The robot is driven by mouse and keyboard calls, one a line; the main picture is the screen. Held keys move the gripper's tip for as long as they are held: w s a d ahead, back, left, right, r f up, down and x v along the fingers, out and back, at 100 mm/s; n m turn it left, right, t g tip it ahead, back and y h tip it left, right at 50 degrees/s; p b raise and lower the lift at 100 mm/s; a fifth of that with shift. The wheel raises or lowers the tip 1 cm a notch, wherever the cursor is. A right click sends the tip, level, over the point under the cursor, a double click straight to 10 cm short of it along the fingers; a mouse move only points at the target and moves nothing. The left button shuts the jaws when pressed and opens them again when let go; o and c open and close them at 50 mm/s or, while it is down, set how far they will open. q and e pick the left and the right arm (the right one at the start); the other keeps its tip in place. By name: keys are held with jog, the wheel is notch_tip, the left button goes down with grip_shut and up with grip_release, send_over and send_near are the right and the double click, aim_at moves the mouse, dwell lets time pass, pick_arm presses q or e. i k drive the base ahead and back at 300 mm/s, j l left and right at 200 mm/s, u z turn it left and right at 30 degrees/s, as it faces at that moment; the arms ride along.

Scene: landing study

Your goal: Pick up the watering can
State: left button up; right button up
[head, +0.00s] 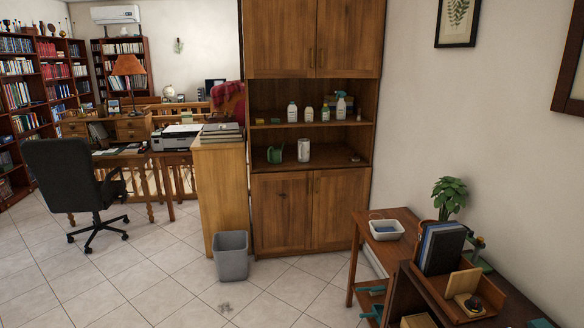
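A small green watering can (275,154) stands on the lower open shelf of the tall wooden cabinet (284,207), toward its left side. It is small and far off in the head view, so its spout and handle are hard to make out. A white cylindrical container (303,151) stands just to its right on the same shelf. Neither of my grippers shows in the head view, so I cannot see whether they are open or shut.
A grey bin (231,256) stands on the floor before the cabinet's left side. A wooden side table (362,237) with a white basin (386,229) and a potted plant (450,196) stands at right. An office chair (75,180) is at left.

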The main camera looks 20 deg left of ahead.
aim_at(274, 155)
jog(key=i+j+u, duration=0.3)
jog(key=i, duration=0.15)
jog(key=i+j+u, duration=0.25)
jog(key=i, duration=0.2)
jog(key=i+j+u, duration=0.2)
jog(key=i, duration=1.5)
jog(key=k+l, duration=0.05)
